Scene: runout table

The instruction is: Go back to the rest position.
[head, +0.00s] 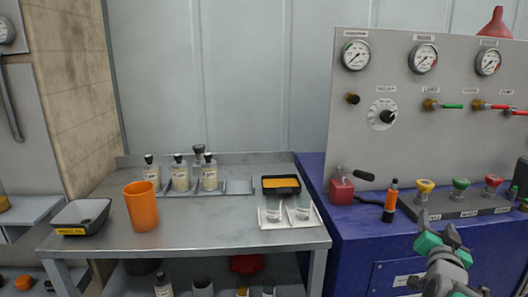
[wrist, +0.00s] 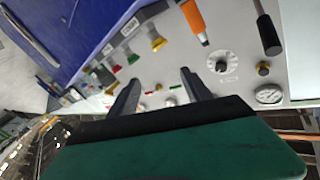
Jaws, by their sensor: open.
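My gripper (head: 441,242) is at the lower right of the head view, in front of the blue bench (head: 345,229) and its grey gauge panel (head: 385,130). In the wrist view its two dark fingers (wrist: 158,84) are spread apart, with nothing between them. The wrist view is tilted and shows the panel, its knobs and the blue bench top beyond the fingers. In the head view the gripper is close below the row of yellow, green and red knobs (head: 460,184). I cannot tell the exact gap.

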